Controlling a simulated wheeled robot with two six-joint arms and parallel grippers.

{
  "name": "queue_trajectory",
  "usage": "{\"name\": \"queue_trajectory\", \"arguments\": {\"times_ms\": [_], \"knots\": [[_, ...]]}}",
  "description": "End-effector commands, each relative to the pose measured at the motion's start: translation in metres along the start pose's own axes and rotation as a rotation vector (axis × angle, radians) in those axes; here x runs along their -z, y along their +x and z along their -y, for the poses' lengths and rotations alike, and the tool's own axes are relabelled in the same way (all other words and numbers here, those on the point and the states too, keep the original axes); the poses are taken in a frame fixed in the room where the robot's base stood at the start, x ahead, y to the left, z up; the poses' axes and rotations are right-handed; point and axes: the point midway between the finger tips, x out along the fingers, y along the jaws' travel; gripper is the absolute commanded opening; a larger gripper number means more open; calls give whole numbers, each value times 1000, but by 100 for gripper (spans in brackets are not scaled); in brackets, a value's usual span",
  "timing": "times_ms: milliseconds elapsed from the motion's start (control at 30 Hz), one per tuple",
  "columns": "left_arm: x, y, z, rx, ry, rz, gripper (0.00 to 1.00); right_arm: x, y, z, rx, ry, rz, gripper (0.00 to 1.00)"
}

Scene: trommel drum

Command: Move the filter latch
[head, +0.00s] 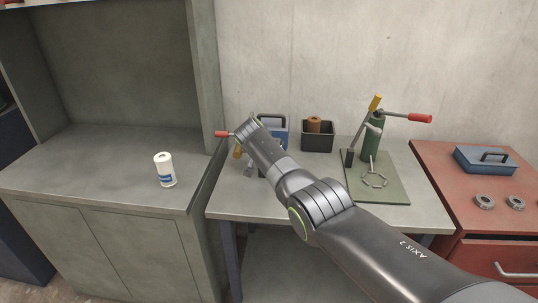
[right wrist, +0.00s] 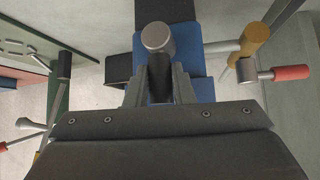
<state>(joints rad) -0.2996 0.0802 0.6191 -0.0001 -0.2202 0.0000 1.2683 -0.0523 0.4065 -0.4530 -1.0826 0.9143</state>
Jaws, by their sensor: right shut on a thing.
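My right arm reaches across the grey bench to a blue unit at the back left, also seen in the right wrist view (right wrist: 206,62). My right gripper (right wrist: 159,88) is shut on a dark lever with a round grey knob (right wrist: 158,37), in front of the blue unit. No label shows whether this lever is the filter latch. A red handle (head: 222,134) and a yellow handle (head: 238,152) stick out left of my wrist in the head view. My arm hides much of the blue unit and the fingertips there. My left gripper is not in view.
A green cylinder (head: 371,141) with red and yellow handles stands on a green board (head: 390,194). A black bin (head: 317,142) holds a brown roll. A white canister (head: 165,170) stands on the left counter. A red cabinet (head: 440,165) bears a blue case (head: 485,161) and rings.

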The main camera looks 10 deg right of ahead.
Motion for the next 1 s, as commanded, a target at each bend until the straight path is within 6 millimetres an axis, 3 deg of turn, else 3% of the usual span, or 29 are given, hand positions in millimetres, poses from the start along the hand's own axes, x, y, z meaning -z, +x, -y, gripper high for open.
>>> {"name": "queue_trajectory", "arguments": {"times_ms": [300, 333, 500, 1000], "knots": [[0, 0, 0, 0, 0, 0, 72, 0, 0, -1, -5, -10, 0, 0], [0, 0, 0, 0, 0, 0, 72, 0, 0, -1, -4, -10, 0, 23], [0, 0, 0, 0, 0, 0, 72, 0, 0, 0, -4, -8, 0, 43], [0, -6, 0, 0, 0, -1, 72, 1, -9, 1, -1, -6, -1, 43]]}}
